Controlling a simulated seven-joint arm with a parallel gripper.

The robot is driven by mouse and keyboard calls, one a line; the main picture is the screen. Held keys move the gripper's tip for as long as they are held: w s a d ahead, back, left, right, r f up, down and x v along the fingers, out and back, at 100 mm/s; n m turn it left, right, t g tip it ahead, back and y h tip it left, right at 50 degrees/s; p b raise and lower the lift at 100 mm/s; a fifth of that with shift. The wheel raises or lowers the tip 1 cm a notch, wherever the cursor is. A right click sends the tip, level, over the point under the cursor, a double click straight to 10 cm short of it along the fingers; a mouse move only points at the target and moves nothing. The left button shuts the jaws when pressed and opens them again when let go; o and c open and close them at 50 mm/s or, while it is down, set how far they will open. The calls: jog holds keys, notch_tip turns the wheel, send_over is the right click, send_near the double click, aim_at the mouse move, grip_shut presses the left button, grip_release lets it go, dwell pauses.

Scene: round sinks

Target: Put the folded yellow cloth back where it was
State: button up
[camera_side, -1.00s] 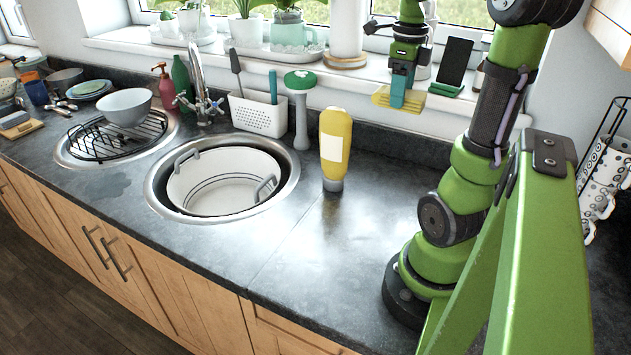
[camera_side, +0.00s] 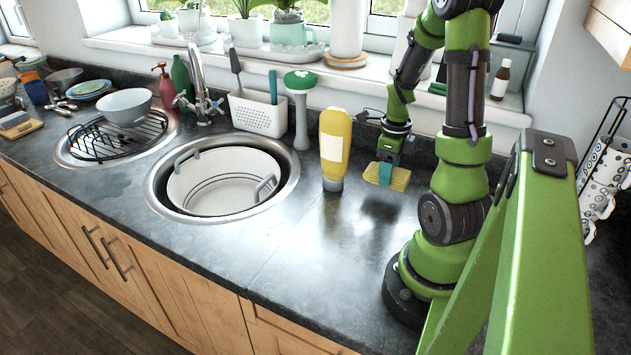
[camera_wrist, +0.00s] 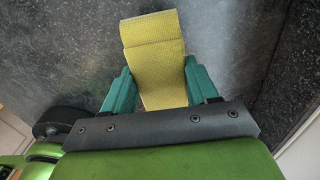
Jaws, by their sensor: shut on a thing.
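The folded yellow cloth (camera_side: 398,180) is held in my gripper (camera_side: 386,174), to the right of the yellow bottle in the side view. It appears to hang a little above the dark counter, with a shadow on the counter beneath it. In the wrist view the yellow cloth (camera_wrist: 152,45) lies between the two teal fingers of my gripper (camera_wrist: 155,88), which close on its sides. The cloth's far end sticks out past the fingertips. Its near end is hidden behind the dark edge of the gripper.
The yellow bottle (camera_side: 335,150) stands close to the left of my gripper. A white basin (camera_side: 225,180) sits in the round sink (camera_side: 288,185). The windowsill (camera_side: 440,99) behind holds a small brown bottle (camera_side: 501,80). The counter front (camera_side: 330,270) is clear.

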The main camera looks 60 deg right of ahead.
jog(key=shift+f, duration=2.15)
jog(key=o, duration=1.1)
jog(key=shift+f, duration=0.1)
notch_tip(320, 180, up, 12)
jog(key=shift+r, duration=0.15)
